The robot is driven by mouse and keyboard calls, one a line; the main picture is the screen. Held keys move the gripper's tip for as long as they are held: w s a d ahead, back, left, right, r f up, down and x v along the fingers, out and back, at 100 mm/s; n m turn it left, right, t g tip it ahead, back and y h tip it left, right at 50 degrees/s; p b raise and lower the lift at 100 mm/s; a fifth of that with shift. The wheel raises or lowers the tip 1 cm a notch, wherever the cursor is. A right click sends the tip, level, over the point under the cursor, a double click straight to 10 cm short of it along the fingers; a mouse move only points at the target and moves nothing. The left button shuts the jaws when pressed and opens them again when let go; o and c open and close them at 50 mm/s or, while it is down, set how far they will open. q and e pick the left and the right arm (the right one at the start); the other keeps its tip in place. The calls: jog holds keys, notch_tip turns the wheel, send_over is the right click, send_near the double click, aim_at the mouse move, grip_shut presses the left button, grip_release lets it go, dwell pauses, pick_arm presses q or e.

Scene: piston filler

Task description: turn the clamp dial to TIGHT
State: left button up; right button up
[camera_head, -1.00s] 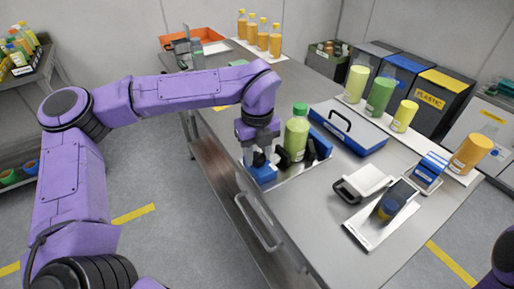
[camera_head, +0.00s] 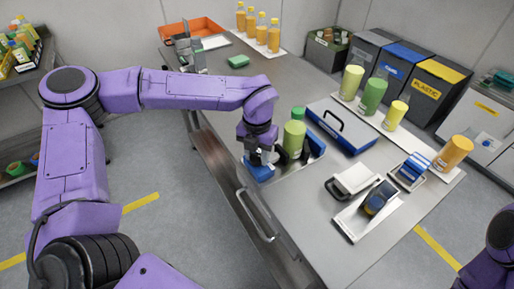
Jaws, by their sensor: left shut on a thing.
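The clamp (camera_head: 262,172) has blue blocks and stands at the near left edge of the steel table. It flanks a green bottle (camera_head: 293,140) with a green cap, which stands upright. My left gripper (camera_head: 262,158) points down at the clamp's left block, just left of the bottle. It is shut on the clamp dial, which my fingers and wrist mostly hide. The dial's pointer and any TIGHT mark cannot be read. My right gripper is out of view; only part of my right arm shows at the bottom right.
A blue case (camera_head: 343,125) with a black handle lies right of the bottle. A white device (camera_head: 354,180) and a tray (camera_head: 352,224) lie in front. An orange tray (camera_head: 194,30) is at the far end.

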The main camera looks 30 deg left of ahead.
aim_at(256, 157)
pick_arm(q)
jog(key=shift+m+p, duration=0.3)
jog(key=shift+m, duration=0.1)
dwell(0.3)
jog(key=o, duration=1.1)
jog(key=shift+c, duration=0.2)
notch_tip(256, 157, up, 11)
jog(key=b, duration=0.1)
jog(key=shift+f, duration=0.2)
jog(key=shift+s+a+f, duration=0.1)
